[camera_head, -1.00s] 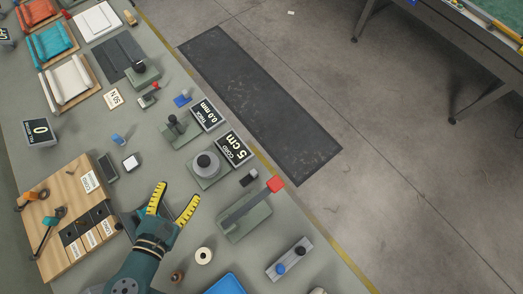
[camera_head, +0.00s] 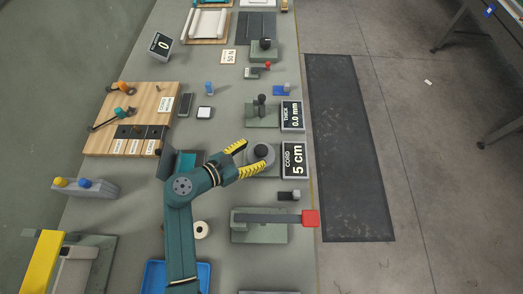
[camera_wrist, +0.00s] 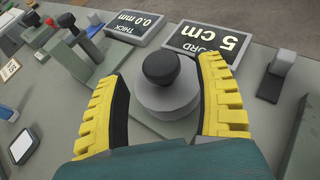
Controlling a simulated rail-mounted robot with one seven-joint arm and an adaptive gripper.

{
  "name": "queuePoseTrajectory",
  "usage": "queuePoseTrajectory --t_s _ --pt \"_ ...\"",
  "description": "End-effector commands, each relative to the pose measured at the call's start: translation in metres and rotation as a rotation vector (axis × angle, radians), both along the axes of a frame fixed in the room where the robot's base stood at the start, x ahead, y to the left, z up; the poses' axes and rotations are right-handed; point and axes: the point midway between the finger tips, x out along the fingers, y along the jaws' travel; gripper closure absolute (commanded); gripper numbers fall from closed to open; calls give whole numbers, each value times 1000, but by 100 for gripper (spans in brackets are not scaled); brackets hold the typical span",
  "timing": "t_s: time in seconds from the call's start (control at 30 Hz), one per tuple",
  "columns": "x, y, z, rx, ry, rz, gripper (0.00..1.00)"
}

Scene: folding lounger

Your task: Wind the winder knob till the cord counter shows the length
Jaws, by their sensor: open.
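The winder is a grey disc on a grey-green base with a black knob (camera_wrist: 161,67) on top. The winder knob (camera_head: 261,151) also shows in the head view at the middle of the bench. The cord counter (camera_head: 293,160) stands just to its right and reads 5 cm; it also shows in the wrist view (camera_wrist: 212,44). My gripper (camera_head: 254,156) is open, with yellow ribbed fingers. In the wrist view its fingers lie left and right of the winder, with the knob between them. I cannot tell whether either finger touches the disc.
A thickness gauge display (camera_head: 291,115) reading 0.0 mm stands beyond the counter. A lever with a red end (camera_head: 310,218) lies on the near side. A small dark block (camera_head: 289,196) sits between. A wooden board with cord samples (camera_head: 115,112) is at left.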

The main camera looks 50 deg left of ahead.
Motion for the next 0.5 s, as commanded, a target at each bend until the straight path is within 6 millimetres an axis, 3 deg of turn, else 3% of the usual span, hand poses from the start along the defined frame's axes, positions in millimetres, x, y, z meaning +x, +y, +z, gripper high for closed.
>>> queuePoseTrajectory --t_s 0.2,0.5 --pt "33 -1 -14 1 0 -3 30" --pt "38 -1 -15 1 0 1 30"
